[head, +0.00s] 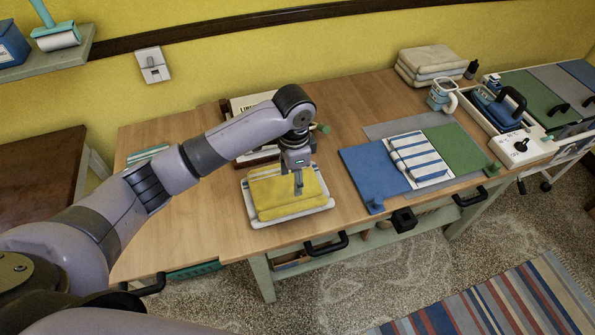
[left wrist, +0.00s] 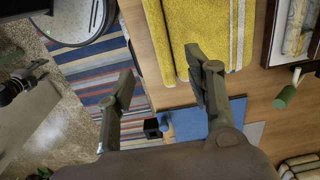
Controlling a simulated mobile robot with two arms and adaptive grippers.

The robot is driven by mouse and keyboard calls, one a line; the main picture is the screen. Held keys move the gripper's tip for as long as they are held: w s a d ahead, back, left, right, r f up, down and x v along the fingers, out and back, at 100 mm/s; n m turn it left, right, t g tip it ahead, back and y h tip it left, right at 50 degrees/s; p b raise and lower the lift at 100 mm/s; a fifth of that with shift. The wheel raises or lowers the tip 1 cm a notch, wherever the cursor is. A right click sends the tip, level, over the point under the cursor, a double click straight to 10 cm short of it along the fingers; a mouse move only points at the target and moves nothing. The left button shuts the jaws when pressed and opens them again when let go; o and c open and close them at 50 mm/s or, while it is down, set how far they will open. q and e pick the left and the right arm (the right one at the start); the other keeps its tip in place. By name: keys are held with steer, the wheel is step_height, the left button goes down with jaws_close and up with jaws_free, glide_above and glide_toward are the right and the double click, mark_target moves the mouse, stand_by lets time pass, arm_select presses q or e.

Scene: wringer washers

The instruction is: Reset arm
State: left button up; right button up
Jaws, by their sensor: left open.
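My left arm comes in from the left over the wooden table, and its gripper (head: 298,186) points down at the folded yellow towel (head: 275,192).
A blue panel (head: 372,176), a striped white-and-blue cloth (head: 418,160) and a green panel (head: 456,148) lie right of the tray. A mug (head: 441,95) and folded cloths (head: 432,62) stand behind. Black drawer handles (head: 326,245) project from the table front. Bare tabletop lies left of the tray.

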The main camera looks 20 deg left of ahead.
arm_select(q)
steer(key=shift+r, duration=0.2)
steer(key=s+d+f+n+t+h, duration=0.1)
steer(key=s+d+f+h, duration=0.15)
steer(key=s, duration=0.35)
steer(key=s+d+f+n+t+h, duration=0.1)
steer(key=s+d+f, duration=0.25)
steer(key=s, duration=0.25)
steer(key=s+a+r+n+t+y, duration=0.25)
steer(key=s+a+n, duration=0.45)
steer(key=s+a, duration=0.5)
step_height(320, 180, down, 34)
steer(key=s+r+g+b, duration=0.1)
steer(key=s+g+b, duration=0.15)
steer(key=b, duration=0.35)
steer(key=s+a+f+b, duration=0.1)
steer(key=s+f+b, duration=0.1)
steer(key=s+f, duration=0.6)
steer(key=s+a+f+g+b, duration=0.1)
steer(key=s+f+b, duration=0.2)
steer(key=s+f, duration=0.5)
step_height(320, 180, down, 6)
steer(key=shift+s+a+r+y, duration=0.25)
steer(key=shift+s+a+y, duration=0.1)
steer(key=shift+y, duration=0.05)
